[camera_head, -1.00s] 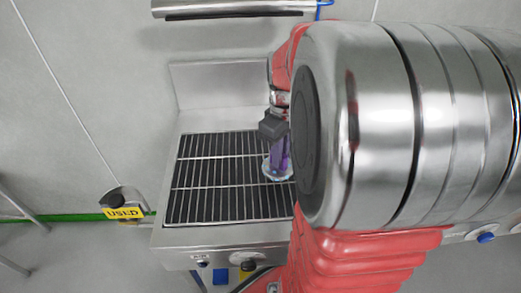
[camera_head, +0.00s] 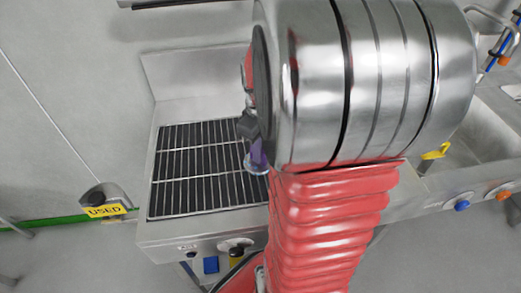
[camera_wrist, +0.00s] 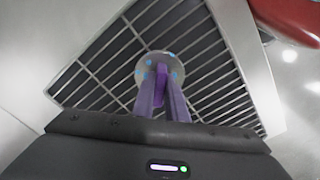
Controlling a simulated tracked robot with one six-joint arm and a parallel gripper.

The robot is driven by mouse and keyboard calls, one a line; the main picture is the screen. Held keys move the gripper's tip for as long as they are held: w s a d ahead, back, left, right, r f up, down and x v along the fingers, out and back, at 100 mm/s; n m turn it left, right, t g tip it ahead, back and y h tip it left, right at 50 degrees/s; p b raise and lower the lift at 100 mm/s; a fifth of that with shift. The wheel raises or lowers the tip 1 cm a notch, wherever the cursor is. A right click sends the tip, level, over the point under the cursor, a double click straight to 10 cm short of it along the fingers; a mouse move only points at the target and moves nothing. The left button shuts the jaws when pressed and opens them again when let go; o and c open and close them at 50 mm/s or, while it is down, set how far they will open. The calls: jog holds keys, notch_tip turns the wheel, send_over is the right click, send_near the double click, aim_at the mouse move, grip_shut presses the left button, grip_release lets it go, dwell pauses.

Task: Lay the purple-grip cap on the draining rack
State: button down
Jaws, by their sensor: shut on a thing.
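The purple-grip cap shows in the wrist view (camera_wrist: 160,70) as a pale disc with blue spots and an upright purple grip. It also shows small in the head view (camera_head: 257,160), at the right side of the draining rack (camera_head: 190,190). My gripper (camera_wrist: 161,92) is shut on the purple grip, with its fingers on either side. My arm hides part of the gripper and the rack's right edge in the head view. The rack is a dark grid of metal bars, also in the wrist view (camera_wrist: 105,60). I cannot tell whether the cap touches the bars.
A yellow "USED" sign (camera_head: 105,211) stands left of the rack unit. A sink basin (camera_head: 480,135) with a yellow-handled item (camera_head: 436,152) lies to the right. A steel back panel (camera_head: 195,75) rises behind the rack. The rack's bars are bare on the left.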

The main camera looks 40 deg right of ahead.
jog(key=shift+f, duration=0.1)
jog(key=c, duration=1.8)
grip_release()
jog(key=shift+o, duration=0.2)
notch_tip(320, 180, up, 12)
jog(key=shift+a, duration=0.1)
jog(key=s+a+m+t, duration=0.1)
jog(key=s+a+t, duration=0.1)
jog(key=a, duration=0.9)
jog(key=s+a+r+m+t, duration=0.1)
jog(key=a+t, duration=0.2)
jog(key=a, duration=0.8)
jog(key=shift+s+a+t, duration=0.3)
jog(key=shift+s+a, duration=0.05)
jog(key=shift+s, duration=0.05)
